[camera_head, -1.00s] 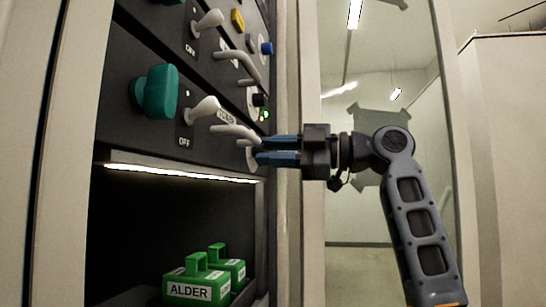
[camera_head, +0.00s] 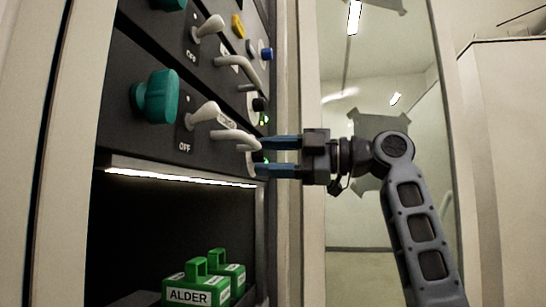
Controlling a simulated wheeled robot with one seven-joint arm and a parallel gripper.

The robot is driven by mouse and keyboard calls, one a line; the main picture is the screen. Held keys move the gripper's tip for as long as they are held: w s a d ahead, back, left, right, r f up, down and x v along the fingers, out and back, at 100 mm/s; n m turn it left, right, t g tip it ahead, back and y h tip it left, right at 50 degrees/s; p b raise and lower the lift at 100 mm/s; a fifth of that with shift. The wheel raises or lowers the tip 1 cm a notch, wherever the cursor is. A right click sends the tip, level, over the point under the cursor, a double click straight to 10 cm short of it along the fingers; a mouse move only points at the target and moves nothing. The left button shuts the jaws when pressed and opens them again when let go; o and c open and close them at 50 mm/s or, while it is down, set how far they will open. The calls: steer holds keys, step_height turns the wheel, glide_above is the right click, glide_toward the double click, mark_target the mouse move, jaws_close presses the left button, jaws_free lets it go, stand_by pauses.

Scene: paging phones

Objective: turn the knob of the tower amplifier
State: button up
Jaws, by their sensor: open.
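The lower dark panel (camera_head: 115,125) carries a large teal knob (camera_head: 155,97) at its left. A pale toggle switch (camera_head: 205,113) marked OFF stands to the knob's right. A small white label beyond the switch is partly covered and hard to read. A pale curved handle (camera_head: 232,136) is farther right. My gripper (camera_head: 262,157) is open and empty, fingers pointing left, one above the other, close to the handle's right end and a pale round part (camera_head: 253,164) beside it. It is well right of the teal knob. I cannot tell whether the fingers touch anything.
An upper panel has another switch (camera_head: 209,27), handle (camera_head: 240,66) and small yellow (camera_head: 238,25) and blue (camera_head: 267,54) parts. Below is a lit recess with green blocks, one labelled ALDER (camera_head: 195,287). A cabinet edge (camera_head: 80,100) stands left; a glass pane lies behind my arm.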

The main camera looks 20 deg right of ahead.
steer(key=v, duration=0.7)
steer(key=shift+s+d+p, duration=0.25)
steer(key=shift+d+p, duration=0.05)
steer(key=shift+f, duration=0.1)
